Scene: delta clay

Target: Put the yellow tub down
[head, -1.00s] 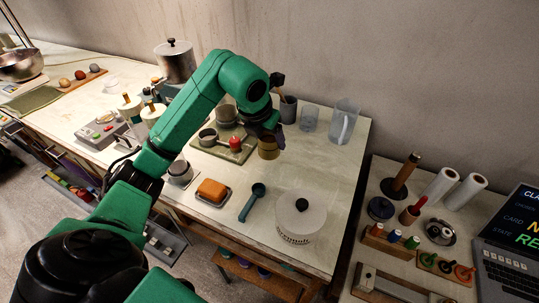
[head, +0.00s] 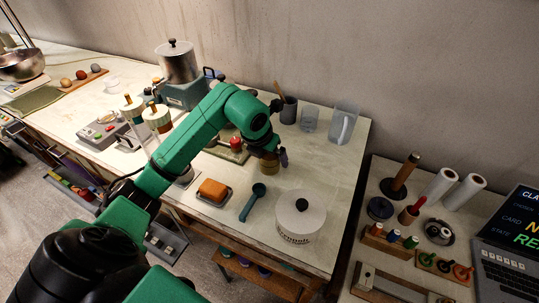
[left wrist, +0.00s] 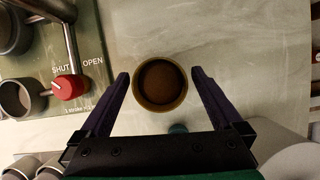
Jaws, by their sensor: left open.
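The yellow tub (head: 269,166) stands on the pale worktop, partly hidden by my left gripper (head: 277,160) in the head view. In the left wrist view the tub (left wrist: 160,85) is seen from above as a round, open, yellow-brown cup with a dark inside. It lies between the two fingers of my left gripper (left wrist: 160,92). The fingers are open, with a visible gap on each side of the tub. My right gripper does not show in either view.
A green board with a red knob (left wrist: 68,87) and metal cups lies just left of the tub. A white lidded pot (head: 301,216), a teal scoop (head: 252,202) and an orange block (head: 212,190) stand nearer the front. A clear jug (head: 343,124) stands behind.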

